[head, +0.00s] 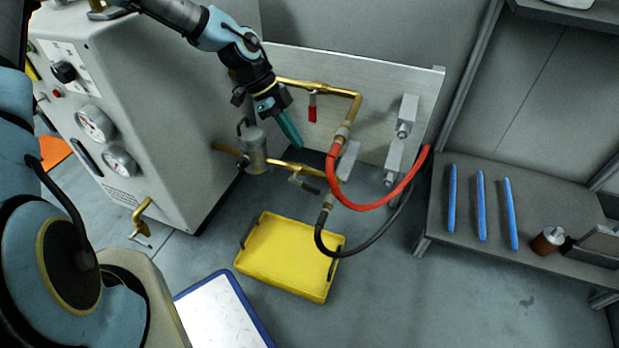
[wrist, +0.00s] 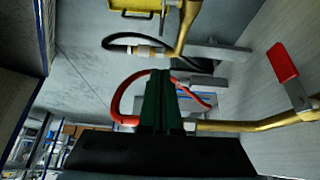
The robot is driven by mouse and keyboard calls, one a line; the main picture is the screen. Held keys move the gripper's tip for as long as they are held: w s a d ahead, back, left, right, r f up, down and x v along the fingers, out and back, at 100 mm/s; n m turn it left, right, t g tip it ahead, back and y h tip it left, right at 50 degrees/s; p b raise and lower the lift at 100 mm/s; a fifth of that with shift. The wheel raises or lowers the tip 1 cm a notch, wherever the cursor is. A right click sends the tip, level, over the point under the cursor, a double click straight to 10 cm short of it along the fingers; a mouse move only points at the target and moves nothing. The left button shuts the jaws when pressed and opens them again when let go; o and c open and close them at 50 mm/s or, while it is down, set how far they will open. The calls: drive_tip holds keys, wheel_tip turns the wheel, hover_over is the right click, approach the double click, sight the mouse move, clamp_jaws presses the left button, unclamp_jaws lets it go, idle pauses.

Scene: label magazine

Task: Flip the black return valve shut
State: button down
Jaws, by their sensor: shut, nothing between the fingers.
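The black return valve lever (head: 305,184) sits on the lower brass pipe (head: 285,165) in the head view. It lies just below the pipe and looks roughly in line with it. My gripper (head: 298,145) is shut and empty, its green fingers pointing down in front of the panel, above the lower pipe and apart from the lever in the picture. The closed fingers show in the middle of the wrist view (wrist: 160,75). I cannot make out the black lever in the wrist view.
A red valve lever (head: 312,108) hangs from the upper brass pipe (head: 345,93). A red hose (head: 375,207) and a black hose (head: 335,252) loop out to the right. A yellow tray (head: 285,257) lies on the floor below. A gauge cabinet (head: 165,110) stands left.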

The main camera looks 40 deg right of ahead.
drive_tip(key=b, duration=0.4)
hover_over(317, 189)
drive_tip(key=w, duration=0.1)
drive_tip(key=f, duration=0.8)
drive_tip(key=shift+w+a+f, duration=0.1)
drive_tip(key=shift+a+f, duration=0.05)
drive_tip(key=shift+a, duration=0.25)
drive_tip(key=f, duration=0.3)
drive_tip(key=shift+w+f+b, duration=0.2)
drive_tip(key=shift+b, duration=0.2)
drive_tip(key=shift+w+a+f, duration=0.15)
drive_tip(key=shift+f, duration=0.3)
